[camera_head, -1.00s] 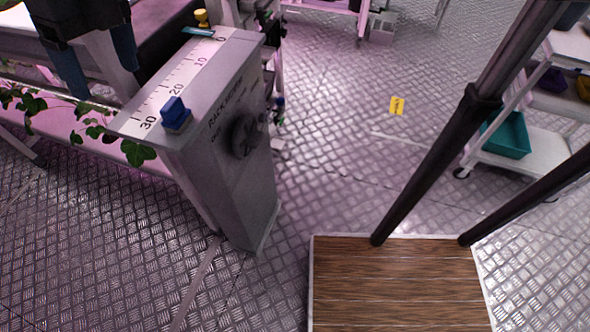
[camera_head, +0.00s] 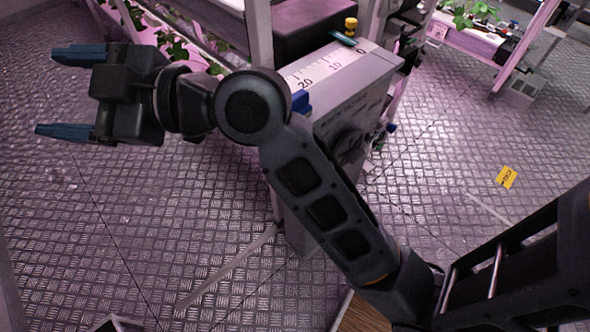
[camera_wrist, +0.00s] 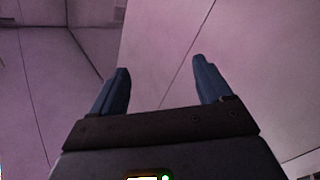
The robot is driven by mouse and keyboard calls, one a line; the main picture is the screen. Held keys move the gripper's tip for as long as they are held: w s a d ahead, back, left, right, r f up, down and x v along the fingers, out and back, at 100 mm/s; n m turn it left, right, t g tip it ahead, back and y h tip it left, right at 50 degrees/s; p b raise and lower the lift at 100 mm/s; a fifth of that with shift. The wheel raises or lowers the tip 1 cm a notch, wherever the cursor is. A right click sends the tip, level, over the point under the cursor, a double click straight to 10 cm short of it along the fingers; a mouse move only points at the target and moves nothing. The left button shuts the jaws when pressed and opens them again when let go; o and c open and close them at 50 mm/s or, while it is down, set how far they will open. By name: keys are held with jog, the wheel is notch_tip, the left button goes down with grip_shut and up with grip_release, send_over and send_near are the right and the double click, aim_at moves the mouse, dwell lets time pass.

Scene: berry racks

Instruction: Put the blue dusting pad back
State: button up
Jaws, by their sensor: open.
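My gripper (camera_head: 48,93) is open and empty at the upper left of the head view, its two blue fingers pointing left over the floor. The wrist view shows both fingers (camera_wrist: 160,66) apart with nothing between them. A small blue block (camera_head: 300,101), perhaps the blue dusting pad, sits on top of the grey rack-end cabinet (camera_head: 372,85) with the number scale. My arm hides most of it. My gripper is well to the left of the block and apart from it. No other dusting pad is clear in view.
A yellow-topped object (camera_head: 350,27) stands at the far end of the scale. Plant racks with green leaves (camera_head: 465,12) stand at the back. A yellow floor marker (camera_head: 506,177) lies at the right. The metal floor at lower left is mostly open.

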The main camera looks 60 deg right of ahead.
jog(key=s+d+f+m+h, duration=0.3)
jog(key=s+f+m+h, duration=0.5)
jog(key=s+f+m, duration=0.65)
jog(key=s+d+n+g, duration=0.1)
jog(key=s+d, duration=0.1)
jog(key=s, duration=0.9)
jog(key=s+d+f+n, duration=0.1)
jog(key=s+d+n, duration=0.1)
jog(key=s, duration=0.8)
jog(key=shift+s+d+f+g, duration=0.3)
jog(key=shift+s+d+g, duration=0.1)
jog(key=shift+d, duration=0.4)
jog(key=shift+c, duration=0.3)
